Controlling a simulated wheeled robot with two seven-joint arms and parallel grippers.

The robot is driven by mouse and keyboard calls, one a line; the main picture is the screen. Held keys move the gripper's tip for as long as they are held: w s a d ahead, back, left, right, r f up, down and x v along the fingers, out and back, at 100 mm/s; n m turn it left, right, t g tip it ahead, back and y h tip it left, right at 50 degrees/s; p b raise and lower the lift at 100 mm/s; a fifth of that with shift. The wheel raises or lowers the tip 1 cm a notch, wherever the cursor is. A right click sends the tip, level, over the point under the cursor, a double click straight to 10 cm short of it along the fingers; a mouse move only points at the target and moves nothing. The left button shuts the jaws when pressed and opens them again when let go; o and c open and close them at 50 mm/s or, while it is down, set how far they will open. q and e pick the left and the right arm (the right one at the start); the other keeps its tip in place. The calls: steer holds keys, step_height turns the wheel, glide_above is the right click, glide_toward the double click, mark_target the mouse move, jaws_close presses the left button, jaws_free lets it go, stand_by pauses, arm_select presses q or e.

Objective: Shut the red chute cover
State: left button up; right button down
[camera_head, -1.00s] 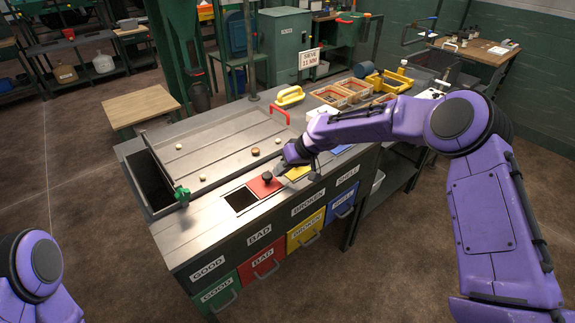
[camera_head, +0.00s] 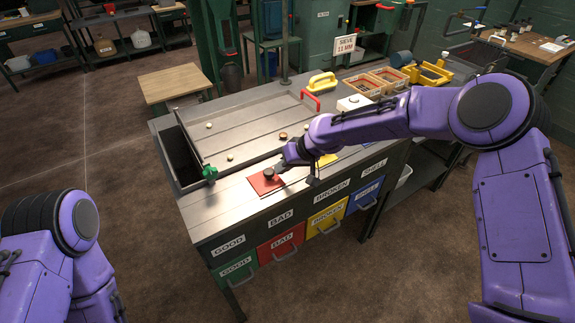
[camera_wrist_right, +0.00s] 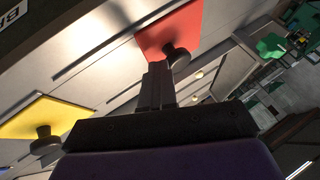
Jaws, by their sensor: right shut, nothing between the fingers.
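The red chute cover (camera_head: 264,184) is a flat square plate with a dark round knob (camera_head: 269,173), on the bench top above the BAD drawer. No dark opening shows beside it. It also shows in the right wrist view (camera_wrist_right: 168,30). My right gripper (camera_head: 283,163) is shut and empty, with its fingers right beside the knob. In the right wrist view the shut fingers (camera_wrist_right: 158,82) overlap the knob's edge; I cannot tell whether they touch. My left arm shows at the lower left, but its gripper is out of view.
The yellow cover (camera_wrist_right: 45,117) with its own knob lies beside the red one, partly behind my right arm in the head view. A sorting tray (camera_head: 240,130) with a red handle and several small nuts lies behind.

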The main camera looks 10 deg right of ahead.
steer(key=shift+s+a+f, duration=0.1)
steer(key=shift+s+a, duration=0.1)
